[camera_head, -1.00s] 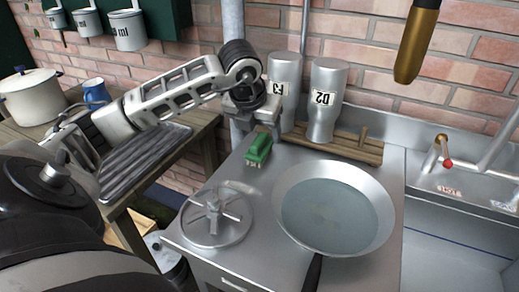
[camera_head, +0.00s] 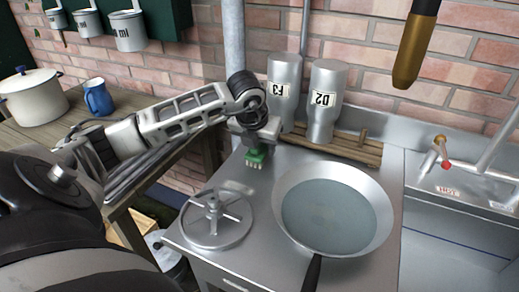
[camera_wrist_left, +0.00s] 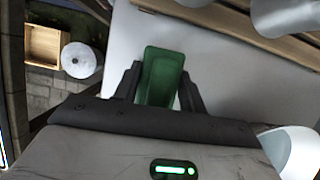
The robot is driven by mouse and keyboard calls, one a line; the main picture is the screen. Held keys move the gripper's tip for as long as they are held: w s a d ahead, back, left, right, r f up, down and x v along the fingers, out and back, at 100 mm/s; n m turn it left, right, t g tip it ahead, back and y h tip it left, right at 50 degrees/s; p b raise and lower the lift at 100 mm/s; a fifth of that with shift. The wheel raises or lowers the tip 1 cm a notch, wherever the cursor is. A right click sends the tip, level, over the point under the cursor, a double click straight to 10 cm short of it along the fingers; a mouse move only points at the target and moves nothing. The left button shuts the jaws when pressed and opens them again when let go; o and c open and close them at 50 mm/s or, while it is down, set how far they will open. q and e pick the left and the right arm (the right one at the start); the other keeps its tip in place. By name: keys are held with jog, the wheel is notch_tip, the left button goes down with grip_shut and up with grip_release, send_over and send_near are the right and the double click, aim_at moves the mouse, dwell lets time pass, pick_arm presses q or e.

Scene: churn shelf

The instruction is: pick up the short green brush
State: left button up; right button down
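The short green brush (camera_head: 257,157) stands on the metal counter, bristles down, at the counter's back left. My left gripper (camera_head: 254,147) is over it from above and hides its upper part in the head view. In the left wrist view the brush (camera_wrist_left: 163,68) lies between the two dark fingers of my left gripper (camera_wrist_left: 161,75), one on each side. The fingers are spread about the brush's width, and I cannot make out a firm grip. My right gripper is not in view.
Two metal bottles, F3 (camera_head: 285,90) and D2 (camera_head: 325,100), stand on a wooden rack (camera_head: 350,148) just behind. A pan (camera_head: 290,180) of liquid and a round lid-like disc (camera_head: 217,238) are in front. A sink (camera_head: 465,185) is at the right.

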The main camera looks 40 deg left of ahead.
aim_at(253, 156)
pick_arm(q)
jog(key=shift+r, duration=0.1)
jog(key=shift+c, duration=0.2)
jog(key=shift+r, duration=0.5)
notch_tip(253, 156, up, 2)
jog(key=shift+r+b, duration=0.25)
jog(key=shift+b, duration=0.1)
jog(key=s+r, duration=0.2)
jog(key=s+d+r, duration=0.1)
jog(key=s+r, duration=0.1)
jog(key=shift+s+d+r, duration=0.1)
jog(key=shift+d+r, duration=0.1)
jog(key=shift+r, duration=0.2)
jog(key=s+d+r+b, duration=0.2)
jog(key=s+d+r, duration=0.1)
jog(key=s, duration=0.6)
jog(key=shift+d+r+b, duration=0.15)
jog(key=shift+r+b, duration=0.2)
jog(key=shift+r, duration=0.45)
jog(key=shift+o, duration=0.5)
